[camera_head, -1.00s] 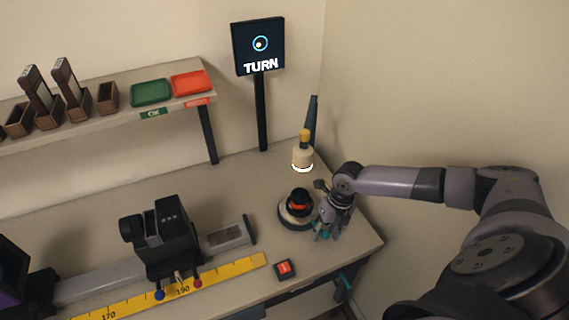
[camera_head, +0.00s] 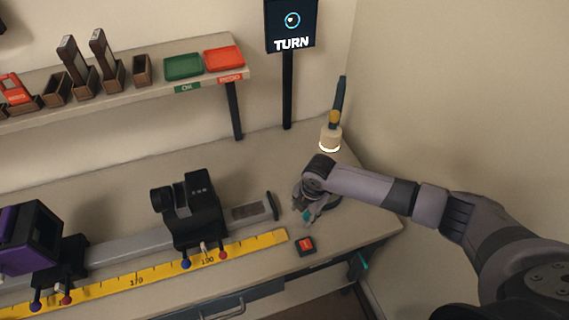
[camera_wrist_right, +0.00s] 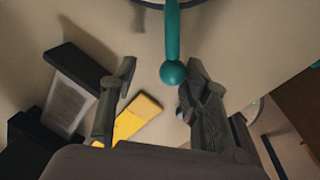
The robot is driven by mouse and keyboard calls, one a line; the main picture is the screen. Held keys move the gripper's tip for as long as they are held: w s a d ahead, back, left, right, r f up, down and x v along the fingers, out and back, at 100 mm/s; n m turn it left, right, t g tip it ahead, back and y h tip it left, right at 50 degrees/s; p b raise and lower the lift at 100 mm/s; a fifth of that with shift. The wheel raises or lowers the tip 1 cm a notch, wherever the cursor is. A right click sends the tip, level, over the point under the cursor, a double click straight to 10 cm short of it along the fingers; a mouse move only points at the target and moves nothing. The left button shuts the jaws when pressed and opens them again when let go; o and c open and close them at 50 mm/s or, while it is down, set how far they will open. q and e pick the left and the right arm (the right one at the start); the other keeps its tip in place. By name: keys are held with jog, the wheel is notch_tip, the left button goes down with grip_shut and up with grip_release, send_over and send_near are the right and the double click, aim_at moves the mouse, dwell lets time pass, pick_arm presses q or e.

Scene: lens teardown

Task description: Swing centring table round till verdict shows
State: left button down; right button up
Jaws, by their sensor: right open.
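The centring table is mostly hidden behind my right arm in the head view; part of its dark round base (camera_head: 333,204) shows beside the wrist. Its teal handle (camera_head: 305,215) is at the table's front left, by my right gripper (camera_head: 308,212). In the right wrist view, the handle's round teal knob (camera_wrist_right: 172,73) lies between the open fingers of my right gripper (camera_wrist_right: 160,75), nearer the right finger. I cannot tell whether a finger touches it. The display (camera_head: 290,24) reads TURN, with a pale dot in a blue ring. My left gripper is out of view.
A small red-topped block (camera_head: 306,246) lies just in front of the gripper. A lamp (camera_head: 330,140) stands behind the table. A rail with a black carriage (camera_head: 190,215) and a yellow scale (camera_head: 265,241) lie to the left. A green tray (camera_head: 183,66) and a red tray (camera_head: 223,59) sit on the shelf.

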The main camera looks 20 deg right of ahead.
jog(key=w+a+m+b, duration=0.1)
jog(key=w+m+b, duration=0.1)
jog(key=w+a+m+h+b, duration=0.1)
jog(key=w+m+b, duration=0.2)
jog(key=w+a+m+b, duration=0.1)
jog(key=w+m+b, duration=0.1)
jog(key=w, duration=0.1)
jog(key=shift+a+f, duration=0.1)
jog(key=shift+f, duration=0.3)
jog(key=s+r, duration=0.3)
jog(key=r, duration=1.5)
jog(key=shift+a+m+b, duration=0.2)
jog(key=shift+m+b, duration=0.2)
jog(key=shift+c, duration=0.3)
